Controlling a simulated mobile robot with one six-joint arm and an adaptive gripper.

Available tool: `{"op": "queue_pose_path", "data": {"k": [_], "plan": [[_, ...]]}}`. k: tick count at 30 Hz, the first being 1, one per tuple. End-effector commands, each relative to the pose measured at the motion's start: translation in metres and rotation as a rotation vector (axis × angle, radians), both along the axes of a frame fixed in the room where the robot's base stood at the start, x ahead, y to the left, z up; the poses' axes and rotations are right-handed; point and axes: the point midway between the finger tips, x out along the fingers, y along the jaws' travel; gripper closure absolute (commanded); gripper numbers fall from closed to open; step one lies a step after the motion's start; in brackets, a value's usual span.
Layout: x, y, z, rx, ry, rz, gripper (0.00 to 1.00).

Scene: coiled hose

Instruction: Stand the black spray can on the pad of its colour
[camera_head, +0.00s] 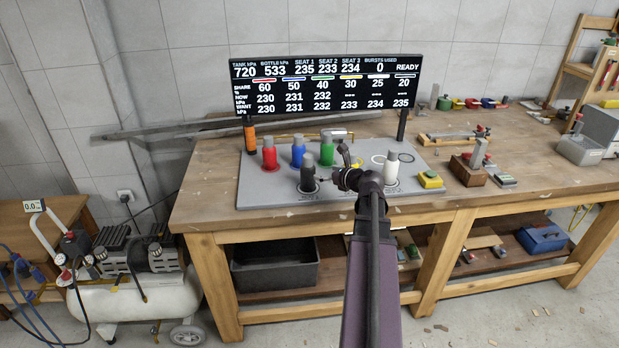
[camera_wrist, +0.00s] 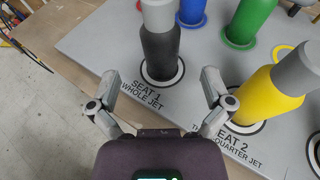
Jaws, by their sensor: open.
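The black spray can (camera_head: 307,180), with a grey top, stands upright on Seat 1 at the front left of the grey board; it also shows in the wrist view (camera_wrist: 161,52). My gripper (camera_wrist: 159,76) is open and empty, its two fingertips spread to either side of the can's lower part in that picture. I cannot tell whether they reach around it. In the head view my gripper (camera_head: 325,179) is just right of the can. The black ring pad (camera_head: 406,157) is at the right end of the back row and looks empty.
Red (camera_head: 269,154), blue (camera_head: 298,152) and green (camera_head: 326,150) cans stand in the back row. A yellow box (camera_head: 430,180) sits at the board's right. A display (camera_head: 325,82) stands behind.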

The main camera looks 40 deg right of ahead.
Motion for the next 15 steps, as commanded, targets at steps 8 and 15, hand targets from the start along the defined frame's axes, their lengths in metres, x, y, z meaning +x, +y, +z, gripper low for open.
{"op": "queue_pose_path", "data": {"k": [8,15], "plan": [[0.034,0.001,-0.011,0.001,0.0,0.002,0.0],[0.038,0.002,-0.012,0.0,0.0,0.0,0.0]]}}
